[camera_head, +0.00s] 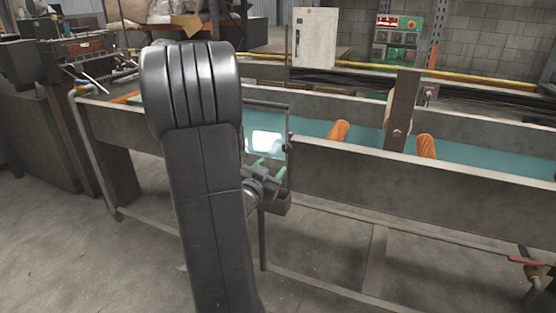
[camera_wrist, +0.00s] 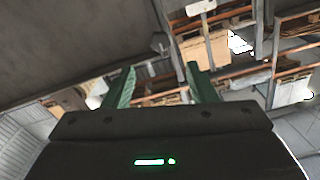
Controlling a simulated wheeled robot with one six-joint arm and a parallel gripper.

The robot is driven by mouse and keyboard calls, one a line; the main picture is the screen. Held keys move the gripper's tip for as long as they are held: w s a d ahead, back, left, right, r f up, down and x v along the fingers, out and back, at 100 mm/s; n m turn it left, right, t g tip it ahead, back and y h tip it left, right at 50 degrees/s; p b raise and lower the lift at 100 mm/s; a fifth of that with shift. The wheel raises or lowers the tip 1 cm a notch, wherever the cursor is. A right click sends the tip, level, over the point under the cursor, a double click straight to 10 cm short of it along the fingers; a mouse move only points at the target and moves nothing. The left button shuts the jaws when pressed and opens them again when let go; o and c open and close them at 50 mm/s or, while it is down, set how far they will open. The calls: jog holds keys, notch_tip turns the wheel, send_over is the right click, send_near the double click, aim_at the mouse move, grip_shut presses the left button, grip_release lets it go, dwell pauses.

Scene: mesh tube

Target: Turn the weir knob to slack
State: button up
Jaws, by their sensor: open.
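My gripper (camera_head: 268,166) is open and empty, with green fingers pointing up beside the near wall of the long water trough (camera_head: 340,165). It also shows in the wrist view (camera_wrist: 160,68), its fingers spread apart. A small dark knob-like part (camera_head: 286,148) sits at the edge of an upright frame just above and right of the fingers. In the wrist view a dark knob-like part (camera_wrist: 160,42) shows beyond the fingertips, apart from them. I cannot tell for sure which part is the weir knob, nor read any setting mark.
My arm covers part of the trough's left end. A brown upright post (camera_head: 403,100) crosses the trough between two orange cylinders (camera_head: 339,131). A red-handled valve (camera_head: 525,261) is at the lower right. The floor in front (camera_head: 110,260) is mostly clear.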

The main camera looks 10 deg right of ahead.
aim_at(286, 149)
jog(key=v, duration=0.3)
jog(key=shift+s+a, duration=0.2)
jog(key=shift+s, duration=0.15)
jog(key=x, duration=1.4)
jog(key=shift+s, duration=0.1)
